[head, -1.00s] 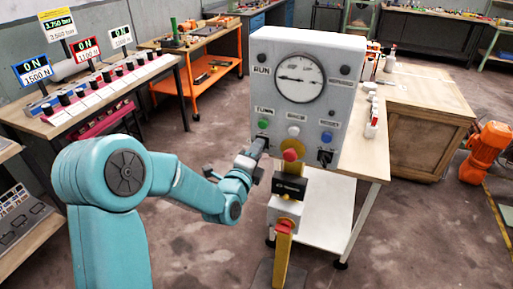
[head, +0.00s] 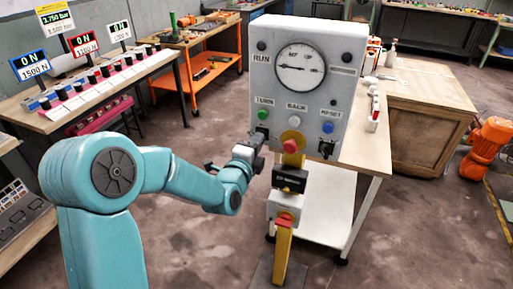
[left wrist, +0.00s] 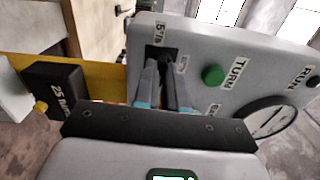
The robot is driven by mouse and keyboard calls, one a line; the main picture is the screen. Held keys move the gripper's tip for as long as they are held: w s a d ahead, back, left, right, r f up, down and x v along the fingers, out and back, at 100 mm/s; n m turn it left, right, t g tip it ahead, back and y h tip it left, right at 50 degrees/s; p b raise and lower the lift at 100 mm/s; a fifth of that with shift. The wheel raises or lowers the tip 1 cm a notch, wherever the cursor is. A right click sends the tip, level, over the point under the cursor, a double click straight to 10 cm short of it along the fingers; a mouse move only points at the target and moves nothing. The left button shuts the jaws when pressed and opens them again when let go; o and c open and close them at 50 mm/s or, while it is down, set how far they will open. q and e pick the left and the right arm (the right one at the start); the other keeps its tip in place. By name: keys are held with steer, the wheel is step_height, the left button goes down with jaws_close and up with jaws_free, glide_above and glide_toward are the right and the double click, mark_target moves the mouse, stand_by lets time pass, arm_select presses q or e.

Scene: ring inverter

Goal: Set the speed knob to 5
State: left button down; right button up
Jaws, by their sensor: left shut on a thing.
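The white control box (head: 345,110) stands upright, with a black knob (head: 262,131) at its lower left, below the green TURN button (head: 262,114). My left gripper (head: 257,140) is at this knob, shut on it. In the left wrist view the two fingers (left wrist: 163,75) reach to the black knob (left wrist: 166,50), one on each side. A label reading about 5°/s (left wrist: 158,33) is beside the knob, and another label, partly legible, is on its other side. The fingers partly cover the knob, so its exact setting cannot be told. My right gripper is not in view.
The box also carries a round gauge (head: 300,68), a white button (head: 295,121), a blue button (head: 326,136) and a second black knob (head: 326,149). A yellow post (head: 283,245) with a black block (head: 290,180) stands close in front, beside my left gripper.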

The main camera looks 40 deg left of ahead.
arm_select(q)
steer(key=shift+d+f+m+b, duration=0.1)
steer(key=shift+f+m+b, duration=0.05)
steer(key=shift+m+b, duration=14.5)
steer(key=m+p, duration=0.4)
steer(key=c, duration=1.2)
jaws_free()
